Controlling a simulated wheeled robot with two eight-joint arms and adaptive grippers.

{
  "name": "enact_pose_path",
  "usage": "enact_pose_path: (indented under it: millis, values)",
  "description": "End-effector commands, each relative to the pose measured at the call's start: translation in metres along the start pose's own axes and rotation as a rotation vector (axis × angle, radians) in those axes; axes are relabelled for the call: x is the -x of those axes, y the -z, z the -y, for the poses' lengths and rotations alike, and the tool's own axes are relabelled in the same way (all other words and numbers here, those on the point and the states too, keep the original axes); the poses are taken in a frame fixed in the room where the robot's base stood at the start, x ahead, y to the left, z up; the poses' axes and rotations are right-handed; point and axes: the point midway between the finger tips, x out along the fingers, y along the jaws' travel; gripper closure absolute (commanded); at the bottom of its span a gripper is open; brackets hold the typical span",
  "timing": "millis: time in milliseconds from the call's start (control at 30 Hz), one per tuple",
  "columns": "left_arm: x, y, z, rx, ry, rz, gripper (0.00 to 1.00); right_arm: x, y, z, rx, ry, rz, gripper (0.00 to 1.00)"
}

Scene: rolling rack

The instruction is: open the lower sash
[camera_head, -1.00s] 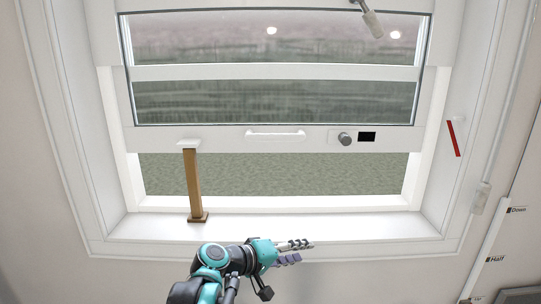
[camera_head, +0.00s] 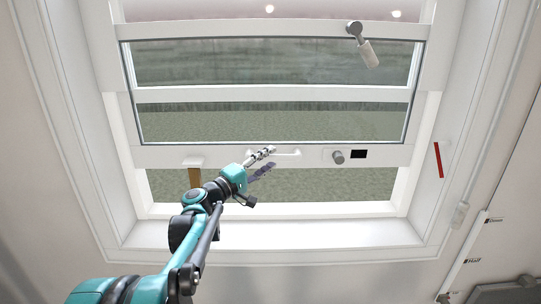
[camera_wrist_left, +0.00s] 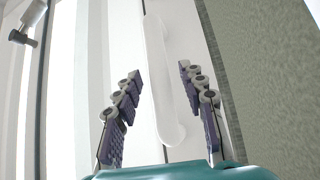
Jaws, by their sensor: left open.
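The lower sash (camera_head: 385,155) is a white-framed pane, with an open gap between its bottom rail and the sill. A white bar handle (camera_head: 290,153) is on the bottom rail, and it also shows in the left wrist view (camera_wrist_left: 160,85). My left gripper (camera_head: 268,158) is open at the handle; in the left wrist view its two fingers (camera_wrist_left: 160,75) are on either side of the bar, with visible space to each. I cannot tell how deep the bar lies between them. My right gripper is not in view.
A wooden prop (camera_head: 195,175) is under the sash's left side, its lower part hidden by my arm. A round knob (camera_head: 338,156) and black display (camera_head: 358,154) are right of the handle. A grey latch-like lever (camera_head: 366,50) hangs above.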

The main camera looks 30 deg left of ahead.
Motion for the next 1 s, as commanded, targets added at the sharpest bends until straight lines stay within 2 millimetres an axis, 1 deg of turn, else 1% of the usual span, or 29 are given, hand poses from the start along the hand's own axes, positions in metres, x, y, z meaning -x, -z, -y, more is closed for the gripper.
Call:
enact_pose_path:
  millis: [33,133,400,433,467,500,567,600,733,800,867,1000]
  values:
    - [-0.006,0.0,-0.001,0.0,0.0,0.001,0.59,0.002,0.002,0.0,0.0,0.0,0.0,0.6]
    - [-0.013,0.0,-0.001,0.0,0.0,0.001,0.59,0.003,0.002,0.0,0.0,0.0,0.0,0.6]
    - [-0.015,0.0,0.0,0.0,0.001,0.0,0.59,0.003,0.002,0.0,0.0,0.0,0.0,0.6]
    - [-0.015,0.0,0.0,0.0,0.001,0.0,0.62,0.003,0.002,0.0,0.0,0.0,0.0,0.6]
    - [-0.015,0.0,0.0,0.0,0.001,0.0,0.7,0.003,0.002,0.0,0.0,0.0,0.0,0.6]
    - [-0.015,0.0,0.0,-0.001,0.001,0.0,0.8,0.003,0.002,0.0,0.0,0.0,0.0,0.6]
    - [-0.015,0.0,0.0,0.0,0.001,0.0,0.96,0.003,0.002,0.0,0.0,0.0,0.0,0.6]
    - [-0.015,0.0,0.0,-0.001,0.001,0.0,1.0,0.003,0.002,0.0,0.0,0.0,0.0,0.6]
    - [-0.015,0.0,0.0,-0.001,0.001,0.0,1.0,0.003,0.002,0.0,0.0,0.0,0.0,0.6]
    - [-0.015,0.0,-0.004,-0.001,0.001,0.0,1.0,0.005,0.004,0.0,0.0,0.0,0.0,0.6]
    - [-0.017,0.002,-0.015,0.0,0.001,0.0,1.0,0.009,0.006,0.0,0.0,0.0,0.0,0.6]
    - [-0.021,0.006,-0.044,0.0,0.0,-0.001,1.0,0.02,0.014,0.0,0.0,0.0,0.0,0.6]
